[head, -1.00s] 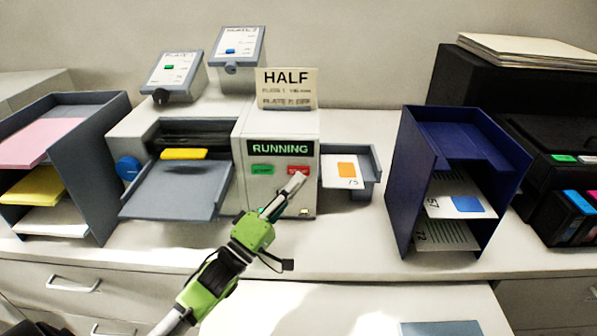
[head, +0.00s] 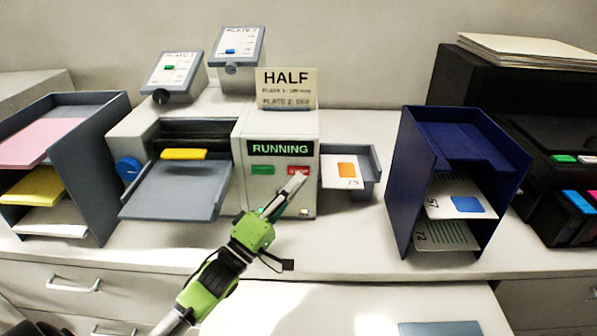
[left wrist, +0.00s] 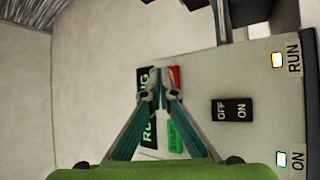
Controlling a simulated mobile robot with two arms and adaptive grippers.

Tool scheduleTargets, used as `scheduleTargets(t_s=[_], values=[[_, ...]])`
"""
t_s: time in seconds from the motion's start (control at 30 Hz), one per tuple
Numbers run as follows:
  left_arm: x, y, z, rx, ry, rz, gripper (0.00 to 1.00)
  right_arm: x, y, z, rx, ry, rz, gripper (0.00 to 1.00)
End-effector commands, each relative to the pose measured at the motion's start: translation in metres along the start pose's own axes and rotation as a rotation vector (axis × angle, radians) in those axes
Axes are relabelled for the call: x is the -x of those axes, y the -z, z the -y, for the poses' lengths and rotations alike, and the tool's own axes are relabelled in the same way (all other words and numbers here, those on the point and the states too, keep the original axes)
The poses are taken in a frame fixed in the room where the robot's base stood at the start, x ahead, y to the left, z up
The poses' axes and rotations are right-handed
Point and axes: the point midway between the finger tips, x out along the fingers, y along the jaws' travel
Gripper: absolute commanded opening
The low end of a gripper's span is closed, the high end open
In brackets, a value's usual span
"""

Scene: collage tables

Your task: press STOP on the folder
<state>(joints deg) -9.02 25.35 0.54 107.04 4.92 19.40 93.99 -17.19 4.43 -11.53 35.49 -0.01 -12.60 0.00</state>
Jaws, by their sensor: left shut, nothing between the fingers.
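The folder (head: 227,185) is a pale machine on the counter, and its display (head: 280,149) reads RUNNING. Below the display are a green button (head: 262,170) and a red button (head: 298,169). My left gripper (head: 300,181) is shut and empty, its tips in front of the panel just below the red button. In the left wrist view the shut fingertips (left wrist: 160,78) partly cover the red button (left wrist: 175,74) and the display (left wrist: 146,110); the green button (left wrist: 174,136) lies beside one finger. I cannot tell whether the tips touch the panel. The right gripper is out of view.
A rocker switch (left wrist: 232,109) and two lit lamps are on the panel. An output tray (head: 360,160) holding a card juts out right of the panel. A grey paper rack (head: 90,160) stands left, a blue rack (head: 410,180) right. A HALF sign (head: 287,88) stands on top.

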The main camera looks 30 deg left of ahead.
Motion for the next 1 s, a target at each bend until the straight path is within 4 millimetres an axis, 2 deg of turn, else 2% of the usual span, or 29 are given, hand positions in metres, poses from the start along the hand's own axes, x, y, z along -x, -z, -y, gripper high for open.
scheduleTargets(t_s=[1.0], values=[[-0.009,0.0064,0.0062,-0.001,0.0,0.001,0.0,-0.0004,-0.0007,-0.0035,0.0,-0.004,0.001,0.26]])
